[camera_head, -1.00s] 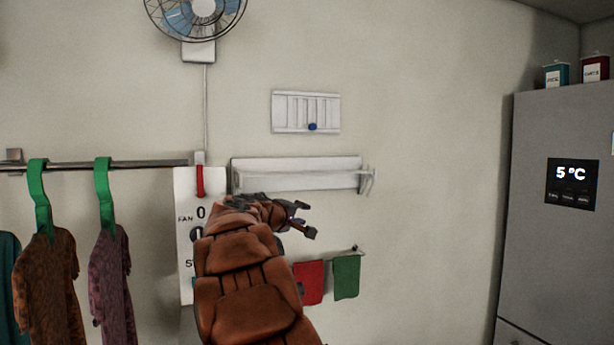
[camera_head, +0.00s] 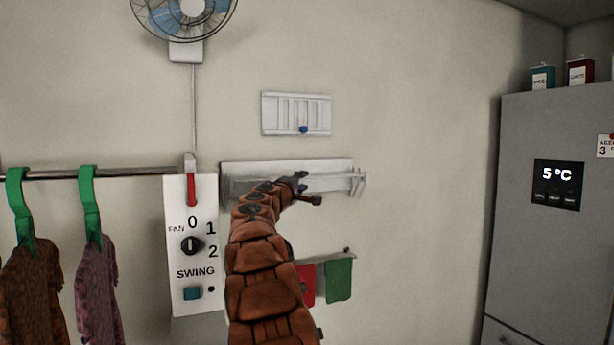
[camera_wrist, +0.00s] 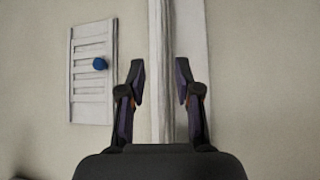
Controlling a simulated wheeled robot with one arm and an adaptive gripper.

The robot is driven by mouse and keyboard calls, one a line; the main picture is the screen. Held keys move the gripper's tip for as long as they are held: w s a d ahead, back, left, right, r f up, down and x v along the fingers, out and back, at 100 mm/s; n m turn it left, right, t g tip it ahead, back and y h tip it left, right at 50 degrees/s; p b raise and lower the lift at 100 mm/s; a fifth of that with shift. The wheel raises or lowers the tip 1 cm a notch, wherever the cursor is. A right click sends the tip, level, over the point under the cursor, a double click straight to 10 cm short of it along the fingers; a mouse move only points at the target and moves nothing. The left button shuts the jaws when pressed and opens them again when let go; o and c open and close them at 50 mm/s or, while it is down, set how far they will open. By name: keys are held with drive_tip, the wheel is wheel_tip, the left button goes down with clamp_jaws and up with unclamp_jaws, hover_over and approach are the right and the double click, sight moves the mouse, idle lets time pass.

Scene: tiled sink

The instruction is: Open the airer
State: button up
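The airer (camera_head: 235,170) is a long white rack fixed to the wall, with a white backing and a front rail ending in a bracket (camera_head: 359,182) at its right. It looks folded close to the wall. My gripper (camera_head: 304,189) is in front of its right half and hides part of it. In the wrist view my gripper (camera_wrist: 160,75) is open, its two fingers apart. The white airer rail (camera_wrist: 161,30) runs between the fingers in the picture. I cannot tell whether they touch it or how far it is in depth.
Above the airer is a white slatted panel (camera_head: 296,114) with a blue knob (camera_head: 303,129). A fan switch panel (camera_head: 192,245) and a rail with hung clothes (camera_head: 30,300) are left. Red and green cloths (camera_head: 339,280) hang below. A fridge (camera_head: 545,240) stands right.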

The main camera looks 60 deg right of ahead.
sight(307, 178)
drive_tip(key=shift+p+x, duration=1.35)
drive_tip(key=shift+x, duration=0.9)
clamp_jaws()
